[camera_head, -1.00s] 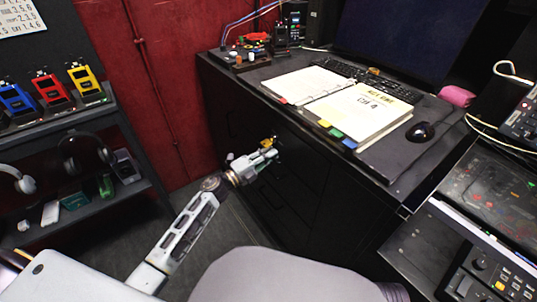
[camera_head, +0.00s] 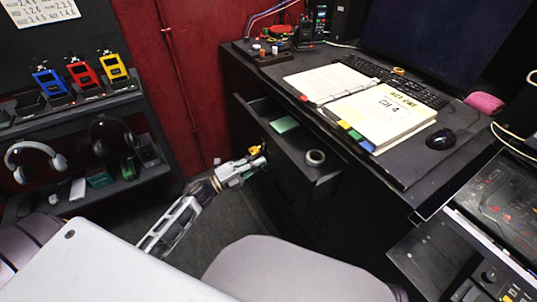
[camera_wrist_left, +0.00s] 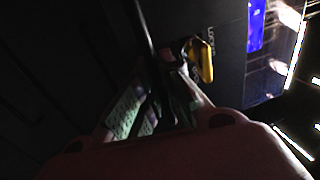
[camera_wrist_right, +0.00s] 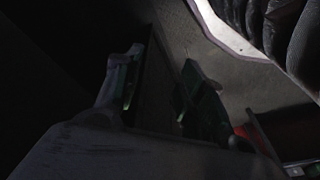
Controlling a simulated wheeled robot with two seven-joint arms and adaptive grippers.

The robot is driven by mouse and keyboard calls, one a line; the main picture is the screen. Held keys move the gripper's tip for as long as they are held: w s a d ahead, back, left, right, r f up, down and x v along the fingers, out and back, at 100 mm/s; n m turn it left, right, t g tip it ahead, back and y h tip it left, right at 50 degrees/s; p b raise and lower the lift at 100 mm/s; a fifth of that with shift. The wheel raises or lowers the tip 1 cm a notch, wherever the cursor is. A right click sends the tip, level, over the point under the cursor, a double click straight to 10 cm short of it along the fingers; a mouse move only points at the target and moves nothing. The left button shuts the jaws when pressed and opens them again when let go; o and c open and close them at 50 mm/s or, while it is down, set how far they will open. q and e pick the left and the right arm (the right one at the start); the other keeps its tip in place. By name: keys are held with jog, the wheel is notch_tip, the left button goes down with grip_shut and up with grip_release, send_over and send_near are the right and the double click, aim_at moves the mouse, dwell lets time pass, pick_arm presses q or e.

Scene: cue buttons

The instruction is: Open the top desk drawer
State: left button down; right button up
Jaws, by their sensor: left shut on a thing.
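The top desk drawer (camera_head: 293,170) is dark and stands partly pulled out from the black desk in the head view. Inside it lie a flat green item (camera_head: 285,124) and a roll of tape (camera_head: 316,157). My left gripper (camera_head: 259,162) is at the outer face of the drawer front, shut on its handle; the handle itself is mostly hidden. In the left wrist view, the fingers (camera_wrist_left: 174,70) meet at a thin dark bar beside a yellow tag (camera_wrist_left: 203,60). My right gripper (camera_wrist_right: 160,90) shows only in the right wrist view, its fingers apart and empty.
On the desktop (camera_head: 415,172) are an open binder (camera_head: 385,108), a keyboard (camera_head: 405,86) and a mouse (camera_head: 440,138). A grey chair (camera_head: 290,270) stands close in front of the desk. A shelf (camera_head: 90,108) with devices and headphones is at left.

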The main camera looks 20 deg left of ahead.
pick_arm(q)
jog(key=r+p+v, duration=0.3)
jog(key=p+v, duration=0.1)
jog(key=v, duration=1.3)
jog(key=shift+s+a, duration=0.25)
pick_arm(e)
notch_tip(320, 180, down, 11)
jog(key=s+d, duration=0.1)
jog(key=d, duration=0.1)
jog(key=shift+s+d+f+h, duration=0.15)
jog(key=shift+s+d+h, duration=0.15)
jog(key=shift+s, duration=0.05)
pick_arm(q)
jog(key=shift+r, duration=0.1)
jog(key=c, duration=1.5)
grip_release()
jog(key=shift+c, duration=0.2)
jog(key=shift+s, duration=0.1)
